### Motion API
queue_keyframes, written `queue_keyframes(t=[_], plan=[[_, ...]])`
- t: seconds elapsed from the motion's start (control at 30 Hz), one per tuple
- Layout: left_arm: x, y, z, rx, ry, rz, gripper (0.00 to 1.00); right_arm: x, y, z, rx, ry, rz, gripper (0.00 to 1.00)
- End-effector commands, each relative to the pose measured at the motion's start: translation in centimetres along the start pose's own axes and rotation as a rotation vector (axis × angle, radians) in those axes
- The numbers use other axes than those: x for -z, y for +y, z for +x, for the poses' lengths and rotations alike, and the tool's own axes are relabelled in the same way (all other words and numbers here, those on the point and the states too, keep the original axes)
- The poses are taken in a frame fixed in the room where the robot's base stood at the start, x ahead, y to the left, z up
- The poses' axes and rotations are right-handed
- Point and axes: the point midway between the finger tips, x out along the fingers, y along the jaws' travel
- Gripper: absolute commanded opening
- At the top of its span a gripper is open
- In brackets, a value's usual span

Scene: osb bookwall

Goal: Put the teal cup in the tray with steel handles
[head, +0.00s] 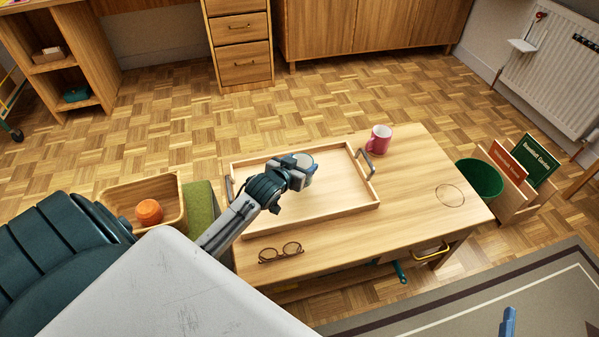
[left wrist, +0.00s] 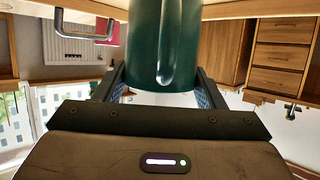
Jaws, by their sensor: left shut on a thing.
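My left gripper (head: 303,176) is shut on the teal cup (head: 306,162), whose pale inside shows from above. In the left wrist view the cup's dark teal side and handle (left wrist: 165,45) fill the space between the two fingers (left wrist: 160,92). The cup is upright over the light wooden tray (head: 335,212), within its outline. Whether its base touches the tray floor is hidden. The tray's grey steel handles show at its left end and right end (head: 366,160). A blue tip at the bottom right edge (head: 508,322) may be my right gripper; its state is unclear.
The tray stands on a low wooden table (head: 430,180). A pink mug (head: 380,139) stands just behind the tray's right end. Glasses (head: 281,252) lie in front of the tray. A wooden box with an orange item (head: 149,211) is at left. The table's right part is mostly clear.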

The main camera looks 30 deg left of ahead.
Motion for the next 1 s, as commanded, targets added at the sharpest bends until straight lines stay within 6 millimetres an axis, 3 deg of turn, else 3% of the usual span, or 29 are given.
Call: queue_keyframes(t=[0.17,0.5,0.9,0.93,1.0], plan=[[-0.1,-0.5,0.8,0.001,0.0,0.001,0.34,1.2,0.0,0.3,0.001,0.065,-0.009,0.92],[-2.9,-0.5,1.9,0.0,0.001,-0.001,0.34,6.5,0.0,0.7,0.006,0.351,-0.048,0.92],[-3.2,-0.5,2.0,0.0,0.0,0.0,0.34,6.9,0.0,0.6,0.007,0.371,-0.05,0.92],[-3.3,-0.5,2.0,0.0,-0.001,0.0,0.66,6.9,0.0,0.6,0.007,0.371,-0.05,0.92],[-3.3,-0.5,2.0,0.0,-0.001,0.0,0.79,6.9,0.0,0.6,0.007,0.371,-0.05,0.92]])
